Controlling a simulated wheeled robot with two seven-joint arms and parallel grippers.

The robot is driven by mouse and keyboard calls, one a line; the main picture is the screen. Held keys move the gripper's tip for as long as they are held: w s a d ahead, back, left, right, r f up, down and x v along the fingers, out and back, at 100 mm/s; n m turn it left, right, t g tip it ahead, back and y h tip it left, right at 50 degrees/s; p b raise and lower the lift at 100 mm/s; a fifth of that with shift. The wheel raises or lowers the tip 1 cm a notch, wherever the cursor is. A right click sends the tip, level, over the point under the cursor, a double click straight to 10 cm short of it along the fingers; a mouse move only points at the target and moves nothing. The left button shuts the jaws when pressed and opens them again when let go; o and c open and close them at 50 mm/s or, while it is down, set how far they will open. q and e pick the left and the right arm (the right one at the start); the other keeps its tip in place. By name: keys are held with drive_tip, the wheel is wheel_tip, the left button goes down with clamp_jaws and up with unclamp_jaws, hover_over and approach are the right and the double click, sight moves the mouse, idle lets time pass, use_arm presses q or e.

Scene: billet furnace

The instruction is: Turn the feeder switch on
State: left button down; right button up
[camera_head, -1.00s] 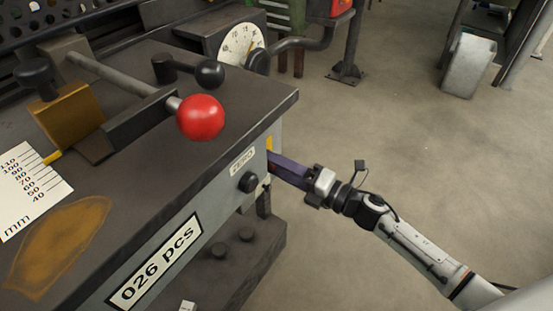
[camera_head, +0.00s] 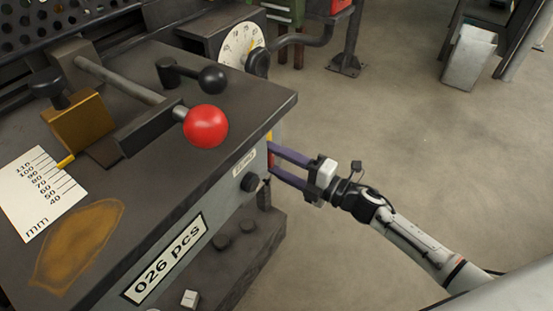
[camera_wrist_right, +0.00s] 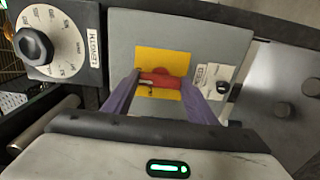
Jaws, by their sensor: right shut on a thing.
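The feeder switch is a red rotary handle (camera_wrist_right: 160,78) on a yellow plate (camera_wrist_right: 152,60) on the machine's end face. In the wrist view the handle lies roughly level, across the gap between my finger tips. My right gripper (camera_wrist_right: 160,82) has its two purple fingers shut on the handle's ends. In the head view my right gripper (camera_head: 271,158) reaches the end face from the right; only a sliver of yellow plate and red shows there. My left gripper is not in view.
A white label (camera_wrist_right: 213,80) and a dark knob (camera_head: 250,182) are beside the plate. A numbered dial (camera_wrist_right: 48,42) stands on its other side. A red ball lever (camera_head: 206,126) rises above the machine's top.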

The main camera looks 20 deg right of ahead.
drive_tip(key=o, duration=1.1)
drive_tip(key=shift+c, duration=0.2)
drive_tip(key=shift+s, duration=0.1)
drive_tip(key=v, duration=1)
drive_tip(key=shift+d, duration=0.1)
